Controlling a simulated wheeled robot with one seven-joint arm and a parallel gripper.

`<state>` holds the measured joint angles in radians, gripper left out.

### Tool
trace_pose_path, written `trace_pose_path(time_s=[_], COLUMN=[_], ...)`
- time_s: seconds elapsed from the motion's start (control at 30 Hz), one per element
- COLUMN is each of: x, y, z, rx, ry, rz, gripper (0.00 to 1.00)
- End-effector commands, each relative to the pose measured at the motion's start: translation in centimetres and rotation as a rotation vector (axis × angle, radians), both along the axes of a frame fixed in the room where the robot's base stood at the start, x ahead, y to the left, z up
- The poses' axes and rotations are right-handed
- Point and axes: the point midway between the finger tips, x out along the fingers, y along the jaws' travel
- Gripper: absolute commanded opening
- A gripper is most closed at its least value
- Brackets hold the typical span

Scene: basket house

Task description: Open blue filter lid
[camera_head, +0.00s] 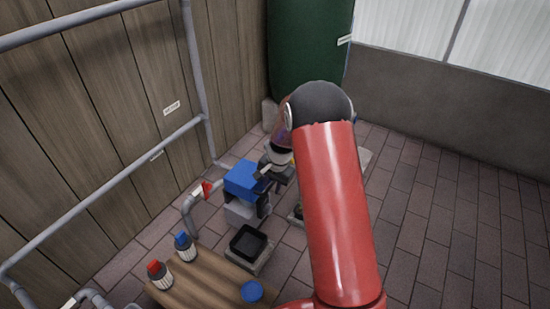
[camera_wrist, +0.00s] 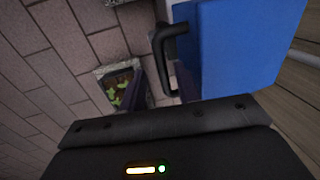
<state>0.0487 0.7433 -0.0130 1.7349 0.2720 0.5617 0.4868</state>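The blue filter lid (camera_head: 244,178) tops a grey and white box (camera_head: 240,211) left of my arm in the head view. It fills the upper right of the wrist view (camera_wrist: 235,45). A black loop handle (camera_wrist: 160,48) sticks out from the lid's left edge in the wrist view. My gripper (camera_head: 264,170) is close by the lid's right side. The lid looks shut.
A wooden table (camera_head: 205,283) with a red-capped bottle (camera_head: 159,275), a blue-capped bottle (camera_head: 184,247) and a blue disc (camera_head: 252,291) is at the lower left. A black tray (camera_head: 248,243) stands before the box. Pipes (camera_head: 95,203) line the left wall. Open floor (camera_head: 440,215) lies right.

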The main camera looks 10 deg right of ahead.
Motion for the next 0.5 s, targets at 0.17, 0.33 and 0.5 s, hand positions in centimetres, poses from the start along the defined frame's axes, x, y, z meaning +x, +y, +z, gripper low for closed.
trace_pose_path(time_s=[0.17, 0.33, 0.5], x=[-0.3, -0.7, -1.6], y=[-0.4, -0.8, -0.8], z=[3.8, 7.1, 10.4], rx=[0.001, 0.001, -0.006], ry=[-0.004, -0.004, -0.019], rz=[0.001, 0.002, 0.028], gripper=[0.33, 0.33, 0.33])
